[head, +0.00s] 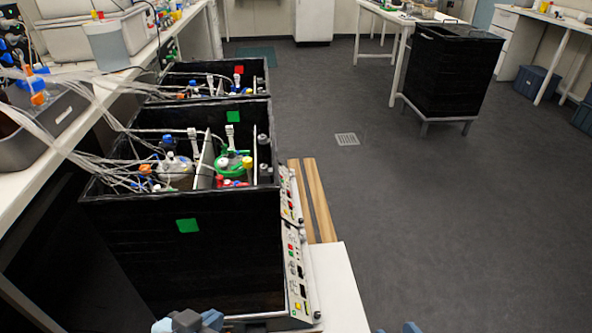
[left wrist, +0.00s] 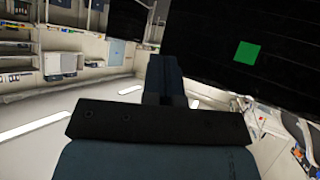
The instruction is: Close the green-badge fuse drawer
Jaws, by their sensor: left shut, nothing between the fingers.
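A green square badge (head: 187,225) is on the near black wall of the closest bioreactor housing (head: 130,245). A green badge (left wrist: 247,53) also shows on a black panel in the left wrist view. A second green badge (head: 232,117) is on the wall behind the vessels. I cannot make out a separate fuse drawer or how far it stands out. My left gripper (head: 185,322) is at the bottom edge of the head view, in front of the housing. In the left wrist view its fingers (left wrist: 163,75) are shut and empty, left of the badge.
Control panels (head: 297,270) with buttons line the housing's right side, beside a white ledge (head: 337,285). Tubes run from the left bench (head: 40,160) to the vessels. A black cabinet on a stand (head: 450,70) is at the back right. The grey floor (head: 440,210) between is clear.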

